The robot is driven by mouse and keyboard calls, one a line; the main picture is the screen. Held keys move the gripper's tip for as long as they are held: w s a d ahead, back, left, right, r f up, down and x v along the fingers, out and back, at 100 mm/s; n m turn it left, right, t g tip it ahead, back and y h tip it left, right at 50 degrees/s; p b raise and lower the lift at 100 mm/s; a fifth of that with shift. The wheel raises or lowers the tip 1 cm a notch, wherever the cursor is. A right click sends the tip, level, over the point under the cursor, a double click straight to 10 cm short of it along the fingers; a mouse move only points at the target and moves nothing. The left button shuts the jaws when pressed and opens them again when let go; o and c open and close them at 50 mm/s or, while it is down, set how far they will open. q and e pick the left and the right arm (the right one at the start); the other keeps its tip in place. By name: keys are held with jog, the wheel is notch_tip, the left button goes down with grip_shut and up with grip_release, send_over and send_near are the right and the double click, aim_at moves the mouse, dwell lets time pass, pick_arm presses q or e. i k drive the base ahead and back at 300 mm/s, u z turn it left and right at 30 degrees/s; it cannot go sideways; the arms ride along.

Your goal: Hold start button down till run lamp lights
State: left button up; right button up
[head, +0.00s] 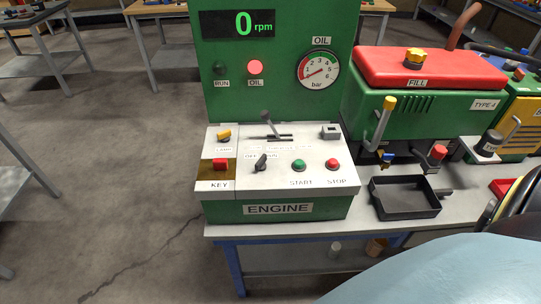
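The green start button (298,165) is on the white sloped top of the engine control panel (275,210), above the label START. Nothing touches it. The run lamp (219,68) on the green upright board looks dark green and unlit. The oil lamp (255,67) beside it glows pinkish red. The rpm display (237,24) reads 0. The oil gauge (318,71) has its needle toward the lower left. The red stop button (333,164) is right of start. Neither of my grippers is in view.
A red key (220,164), a black rotary switch (262,163), a yellow switch (224,135) and a grey lever (267,122) share the panel. Right of it are a black tray (405,197) and a green engine with a red top (430,66). Floor on the left is open.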

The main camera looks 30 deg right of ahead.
aim_at(299, 164)
jog(key=u, duration=0.3)
jog(key=k, duration=0.25)
jog(key=z, duration=0.85)
jog(key=i, duration=0.25)
jog(key=z, duration=0.5)
